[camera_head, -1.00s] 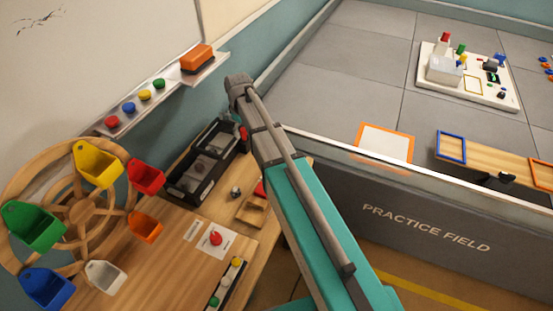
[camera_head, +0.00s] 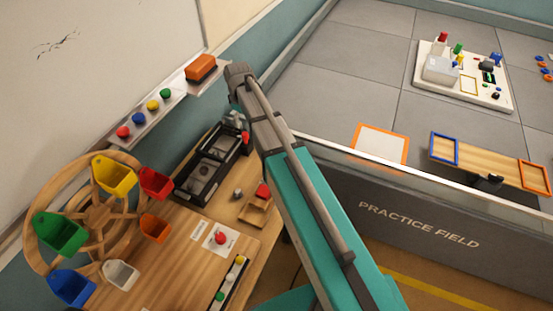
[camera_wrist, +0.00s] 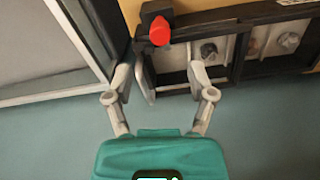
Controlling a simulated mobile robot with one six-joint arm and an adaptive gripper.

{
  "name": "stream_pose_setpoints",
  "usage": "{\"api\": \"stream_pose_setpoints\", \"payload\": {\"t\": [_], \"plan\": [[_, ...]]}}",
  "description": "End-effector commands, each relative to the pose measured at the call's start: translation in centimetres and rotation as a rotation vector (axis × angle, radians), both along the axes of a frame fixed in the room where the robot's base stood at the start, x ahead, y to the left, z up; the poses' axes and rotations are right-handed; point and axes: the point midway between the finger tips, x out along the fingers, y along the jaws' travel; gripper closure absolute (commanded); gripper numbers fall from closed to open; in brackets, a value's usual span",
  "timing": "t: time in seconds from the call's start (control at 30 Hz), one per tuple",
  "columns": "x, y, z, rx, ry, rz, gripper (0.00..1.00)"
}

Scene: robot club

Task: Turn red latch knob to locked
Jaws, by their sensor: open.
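A red knob (camera_wrist: 160,30) sits on a small black block at the corner of a black case (camera_wrist: 185,50), near the top middle of the wrist view. In the head view, the red knob (camera_head: 245,137) shows at the right end of the black case (camera_head: 190,185), partly behind my arm. My gripper (camera_wrist: 159,72) is open and empty, its two fingers spread just below the knob in the picture. A pale curved piece lies between the fingers; I cannot tell what it belongs to. No contact with the knob shows. My fingers are not clearly visible in the head view.
A second red knob (camera_head: 220,238) sits on a white card on the wooden table (camera_head: 180,235). A wheel with coloured bins (camera_head: 98,212) stands left. A marker ledge (camera_head: 150,110) runs above the case. The practice field wall (camera_head: 430,220) is right of my arm.

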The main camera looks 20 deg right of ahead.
Motion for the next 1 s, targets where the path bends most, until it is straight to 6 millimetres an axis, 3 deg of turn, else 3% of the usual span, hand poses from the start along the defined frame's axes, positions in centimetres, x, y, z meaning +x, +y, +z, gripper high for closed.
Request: {"api": "stream_pose_setpoints", "payload": {"t": [0.4, 0.8, 1.0], "plan": [[0.0, 0.0, 4.0, 0.000, 0.000, 0.000, 0.29], [0.0, 0.0, 6.6, 0.000, 0.000, 0.000, 0.29], [-1.7, -0.6, 5.5, 0.000, 0.000, -0.049, 0.29]]}}
